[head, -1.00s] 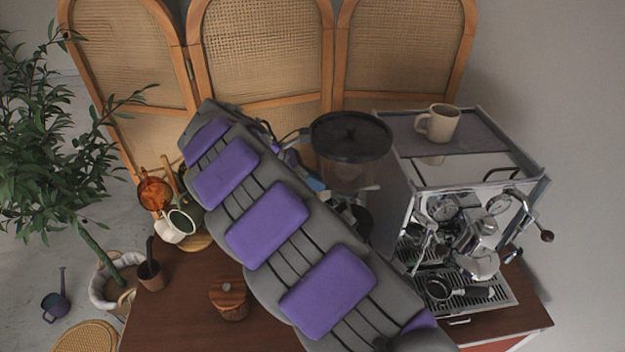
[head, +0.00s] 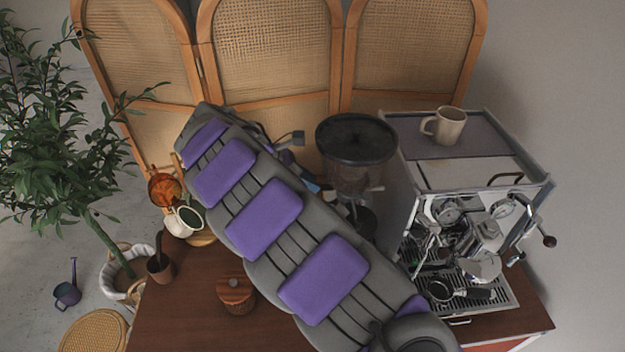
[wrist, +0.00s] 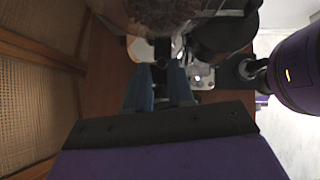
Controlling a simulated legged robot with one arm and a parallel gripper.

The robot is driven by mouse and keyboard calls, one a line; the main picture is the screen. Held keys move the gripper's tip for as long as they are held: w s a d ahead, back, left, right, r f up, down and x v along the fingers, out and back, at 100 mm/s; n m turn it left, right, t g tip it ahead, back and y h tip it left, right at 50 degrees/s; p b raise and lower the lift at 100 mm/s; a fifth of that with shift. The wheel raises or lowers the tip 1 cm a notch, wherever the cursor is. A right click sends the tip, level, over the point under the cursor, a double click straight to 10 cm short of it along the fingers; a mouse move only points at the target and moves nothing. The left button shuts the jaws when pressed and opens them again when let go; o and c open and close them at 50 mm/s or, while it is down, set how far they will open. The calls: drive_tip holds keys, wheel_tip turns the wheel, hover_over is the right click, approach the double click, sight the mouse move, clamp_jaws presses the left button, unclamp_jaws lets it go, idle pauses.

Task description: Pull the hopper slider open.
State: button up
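The coffee grinder's hopper (head: 355,178) is a clear, dark-lidded bin with beans in the head view. It also shows at the top of the wrist view (wrist: 150,12). The hopper slider shows only as a small light tab (head: 376,188) at the right under the hopper; its left side is hidden behind my arm. My gripper (wrist: 161,78) is just left of the grinder, below hopper level. Its two blue fingers stand apart, with a small dark piece between or beyond their tips. I cannot tell whether they press on it. One blue finger part shows in the head view (head: 310,184).
The espresso machine (head: 475,185) stands right of the grinder with a beige mug (head: 448,126) on top. A white pitcher (head: 184,220), an orange glass item (head: 164,189) and a wooden jar (head: 236,294) are left of my arm. A rattan screen (head: 265,60) stands behind.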

drive_tip(key=shift+o, duration=1.2)
drive_tip(key=shift+a, duration=0.4)
drive_tip(key=p+v, duration=0.9)
drive_tip(key=v, duration=0.8)
drive_tip(key=shift+a, duration=0.3)
drive_tip(key=shift+d, duration=0.2)
